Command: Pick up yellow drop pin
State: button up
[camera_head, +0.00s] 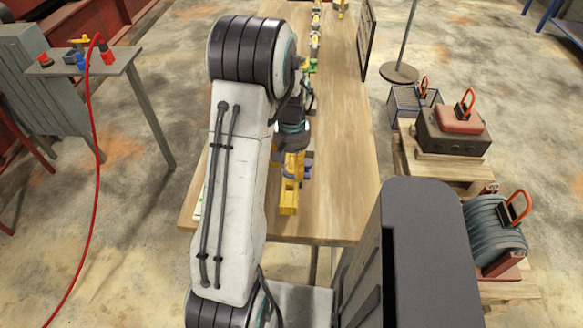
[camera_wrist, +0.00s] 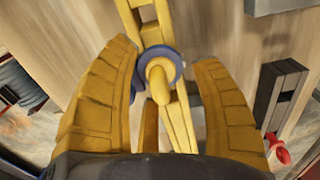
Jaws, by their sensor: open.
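In the wrist view, a yellow rounded pin (camera_wrist: 158,80), which looks like the drop pin, sits in a blue-grey ring (camera_wrist: 172,57) on a long yellow bar (camera_wrist: 130,20). My gripper (camera_wrist: 165,56) is open, one yellow finger on each side of the pin, with gaps visible on both sides. The pin's lower part is hidden by its own top. In the head view, my arm hides much of the work spot; yellow parts (camera_head: 289,200) show beside it on the wooden table (camera_head: 345,160), and the pin cannot be told apart there.
A dark grey block (camera_wrist: 280,92) and a red piece (camera_wrist: 278,150) lie right of my gripper in the wrist view. A side table (camera_head: 115,62) with small items stands left; pallets (camera_head: 440,175) with loads stand right.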

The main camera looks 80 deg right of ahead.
jog(key=shift+c, duration=0.3)
grip_shut()
dwell(0.4)
